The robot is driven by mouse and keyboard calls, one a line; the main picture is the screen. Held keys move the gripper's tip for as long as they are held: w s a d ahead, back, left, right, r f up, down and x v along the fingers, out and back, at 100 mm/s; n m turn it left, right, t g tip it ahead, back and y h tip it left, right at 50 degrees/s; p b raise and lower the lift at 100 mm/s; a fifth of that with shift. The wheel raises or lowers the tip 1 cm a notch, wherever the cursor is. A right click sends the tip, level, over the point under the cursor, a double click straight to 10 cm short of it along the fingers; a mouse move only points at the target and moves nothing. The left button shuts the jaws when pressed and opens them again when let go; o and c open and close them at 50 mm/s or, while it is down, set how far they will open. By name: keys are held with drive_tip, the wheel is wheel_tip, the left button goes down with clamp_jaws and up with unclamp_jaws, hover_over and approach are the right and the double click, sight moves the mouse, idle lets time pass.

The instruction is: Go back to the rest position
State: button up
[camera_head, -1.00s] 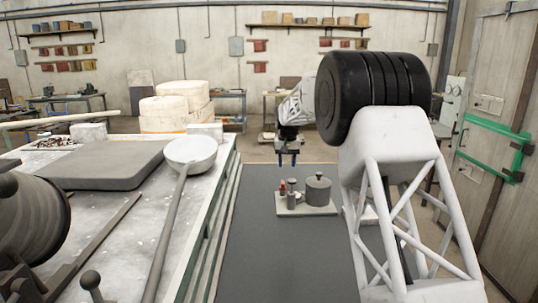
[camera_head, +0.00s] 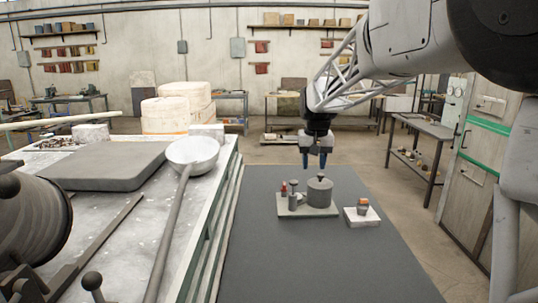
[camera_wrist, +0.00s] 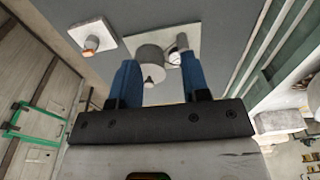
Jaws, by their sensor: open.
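My gripper (camera_head: 316,158) hangs above the grey mat at the far end, pointing down, with its blue fingers apart and nothing between them. It stands just above and behind the grey pot (camera_head: 319,191) on its pale board. In the wrist view the open blue fingers (camera_wrist: 160,80) frame the round pot (camera_wrist: 150,57) from above. The ladle (camera_head: 192,152), with a white bowl and long grey handle, lies on the left workbench, clear of my gripper.
A pale block (camera_head: 361,217) with a small orange-topped piece is right of the board. A red-topped piece (camera_head: 284,188) and grey cylinders stand on the board (camera_head: 290,211). The front of the dark mat (camera_head: 310,265) is clear. A side table (camera_head: 423,128) stands right.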

drive_tip(key=s+d+f, duration=0.1)
drive_tip(key=s+f, duration=0.2)
drive_tip(key=s, duration=1.2)
drive_tip(key=s+d+f+t, duration=0.1)
drive_tip(key=s+d+f, duration=0.1)
drive_tip(key=s, duration=1.3)
drive_tip(key=s+d+f, duration=0.2)
drive_tip(key=s+f, duration=0.2)
drive_tip(key=s, duration=1.1)
drive_tip(key=shift+t, duration=0.3)
drive_tip(key=shift+d, duration=0.1)
